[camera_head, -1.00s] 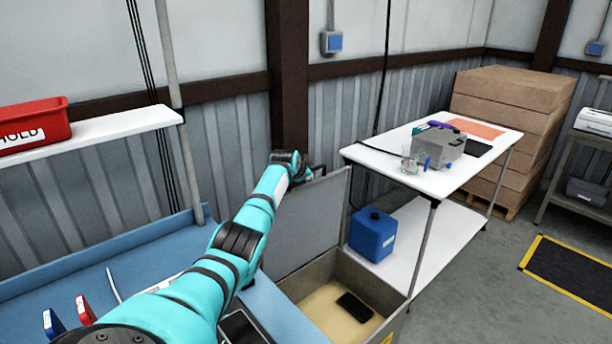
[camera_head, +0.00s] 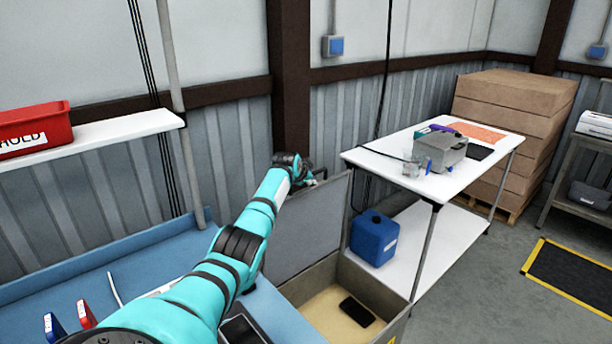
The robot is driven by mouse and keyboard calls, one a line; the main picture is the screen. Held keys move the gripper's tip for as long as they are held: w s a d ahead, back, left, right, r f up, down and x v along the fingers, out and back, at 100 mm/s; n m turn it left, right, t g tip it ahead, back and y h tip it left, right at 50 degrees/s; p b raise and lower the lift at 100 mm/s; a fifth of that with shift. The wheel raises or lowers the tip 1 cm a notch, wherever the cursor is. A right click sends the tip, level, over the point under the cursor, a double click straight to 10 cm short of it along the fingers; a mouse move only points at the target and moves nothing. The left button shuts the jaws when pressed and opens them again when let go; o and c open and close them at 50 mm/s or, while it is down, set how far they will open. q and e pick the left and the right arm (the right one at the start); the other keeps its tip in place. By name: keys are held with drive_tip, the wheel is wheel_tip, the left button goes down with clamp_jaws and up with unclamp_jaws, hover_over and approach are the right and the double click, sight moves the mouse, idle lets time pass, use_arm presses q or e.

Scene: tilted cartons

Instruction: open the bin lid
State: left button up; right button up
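The bin (camera_head: 387,335) stands at the lower middle, a box with a tan inside and a dark flat object (camera_head: 356,311) lying in it. Its grey lid (camera_head: 312,228) stands up at the back, so the bin is open. My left arm reaches from the bottom left, and my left gripper (camera_head: 316,178) is at the lid's top edge. The fingers are small and partly hidden by the wrist, so I cannot tell whether they are shut or touching the lid. My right gripper is out of view.
A blue bench (camera_head: 110,262) lies left of the bin, under a shelf with a red bin (camera_head: 35,128). Right of it is a white table (camera_head: 385,165) with a grey box (camera_head: 440,152), and a blue canister (camera_head: 374,238) below. Stacked cartons (camera_head: 510,110) stand behind.

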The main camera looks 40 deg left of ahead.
use_arm(q)
drive_tip(key=v, duration=1.2)
idle(0.4)
